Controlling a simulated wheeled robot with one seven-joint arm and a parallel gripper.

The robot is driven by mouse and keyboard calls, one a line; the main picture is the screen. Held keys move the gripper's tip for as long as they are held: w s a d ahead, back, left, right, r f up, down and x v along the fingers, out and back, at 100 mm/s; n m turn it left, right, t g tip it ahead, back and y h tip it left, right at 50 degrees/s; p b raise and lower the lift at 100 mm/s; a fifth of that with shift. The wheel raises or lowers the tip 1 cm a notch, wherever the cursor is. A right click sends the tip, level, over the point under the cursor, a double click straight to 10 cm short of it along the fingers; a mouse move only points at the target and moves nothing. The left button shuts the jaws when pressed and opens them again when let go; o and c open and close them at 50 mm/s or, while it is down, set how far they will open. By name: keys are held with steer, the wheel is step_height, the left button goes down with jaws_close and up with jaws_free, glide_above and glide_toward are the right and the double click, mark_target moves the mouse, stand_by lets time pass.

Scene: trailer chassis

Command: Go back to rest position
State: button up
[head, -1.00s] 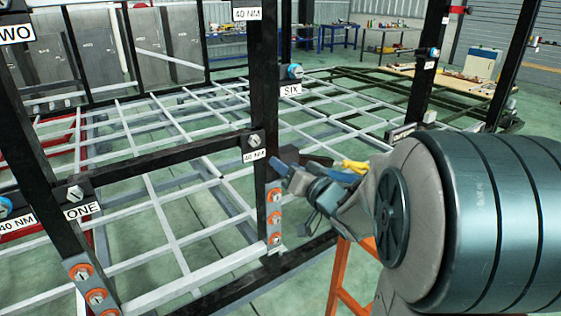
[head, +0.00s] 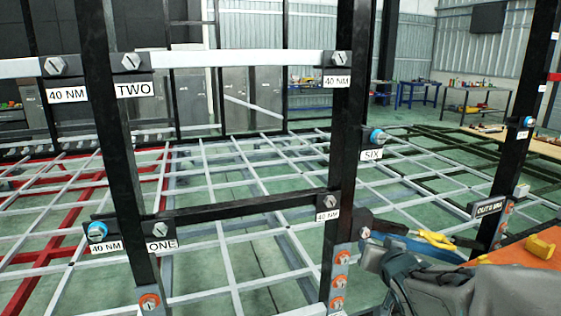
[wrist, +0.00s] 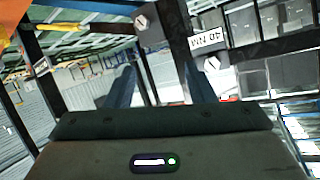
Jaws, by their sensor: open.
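My gripper (wrist: 157,75) is open in the wrist view, with its two blue-grey fingers apart and nothing held between them. Behind the fingers are a black post and a bolt with a 40 NM label (wrist: 208,42), which appears upside down. In the head view my gripper (head: 368,245) is at the lower right, close to the right upright of the black frame (head: 355,120). I cannot tell there whether it touches the upright. My grey arm partly hides the area behind it.
The black frame carries bolts and labels ONE (head: 161,246), TWO (head: 134,90) and SIX (head: 371,155). Yellow-handled pliers (head: 440,240) and a yellow tool (head: 540,247) are by an orange surface (head: 510,253) at right. A white grid chassis (head: 270,170) spreads behind.

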steer(key=s+a+f+n+g+p, duration=0.1)
steer(key=s+g, duration=0.4)
steer(key=s, duration=0.5)
steer(key=s+a+f+n+g+p, duration=0.1)
steer(key=s+a+g, duration=0.4)
steer(key=s, duration=0.5)
steer(key=shift+s+a+f+n+g+y+p, duration=0.25)
steer(key=shift+a+f+n+g+y, duration=0.2)
steer(key=shift+f, duration=0.45)
